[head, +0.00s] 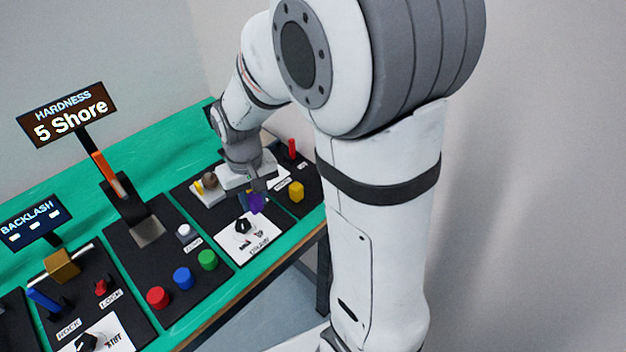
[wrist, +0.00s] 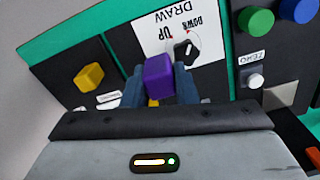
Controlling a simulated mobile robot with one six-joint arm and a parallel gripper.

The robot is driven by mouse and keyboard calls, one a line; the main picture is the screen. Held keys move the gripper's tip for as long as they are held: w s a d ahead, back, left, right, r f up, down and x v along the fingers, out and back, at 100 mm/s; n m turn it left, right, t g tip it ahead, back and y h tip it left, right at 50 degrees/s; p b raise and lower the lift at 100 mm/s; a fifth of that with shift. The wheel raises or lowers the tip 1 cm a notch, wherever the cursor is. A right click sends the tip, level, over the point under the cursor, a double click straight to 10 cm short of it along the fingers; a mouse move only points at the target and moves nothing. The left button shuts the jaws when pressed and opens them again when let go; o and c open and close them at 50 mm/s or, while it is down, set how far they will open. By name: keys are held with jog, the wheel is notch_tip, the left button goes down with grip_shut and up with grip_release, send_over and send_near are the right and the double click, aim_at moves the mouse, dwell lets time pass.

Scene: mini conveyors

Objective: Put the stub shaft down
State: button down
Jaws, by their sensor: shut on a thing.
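A purple block (wrist: 158,78), which I take to be the stub shaft, sits between the two fingers of my gripper (wrist: 160,88) in the wrist view. A small yellow part shows just below it. In the head view the purple block (head: 257,203) hangs under my gripper (head: 254,194), over the black panel beside the white dial card (head: 246,240). My gripper is shut on it. I cannot tell whether its lower end touches the panel.
The draw dial (wrist: 184,50) with its black knob is close to the held block. A yellow block (head: 296,191) and a red peg (head: 292,149) stand on the right-hand panel. Red, blue and green buttons (head: 182,278) are at the left. Bare green table (head: 150,140) shows behind.

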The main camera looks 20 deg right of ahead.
jog(key=shift+w+d, duration=0.15)
jog(key=shift+d, duration=0.05)
jog(key=w+d+p, duration=0.1)
jog(key=w+d, duration=0.1)
jog(key=d, duration=0.4)
jog(key=w+d+f+p, duration=0.1)
jog(key=w+d, duration=0.1)
jog(key=d, duration=0.4)
jog(key=w+d+f+p, duration=0.1)
jog(key=w+d, duration=0.1)
jog(key=d, duration=0.3)
jog(key=shift+w+d, duration=0.35)
jog(key=shift+d, duration=0.05)
notch_tip(320, 180, down, 4)
jog(key=shift+f+p, duration=0.15)
jog(key=shift+p, duration=0.3)
jog(key=shift+w+d+f, duration=0.1)
jog(key=shift+f, duration=0.15)
jog(key=shift+f, duration=0.15)
jog(key=c, duration=1.1)
grip_release()
jog(key=shift+c, duration=0.2)
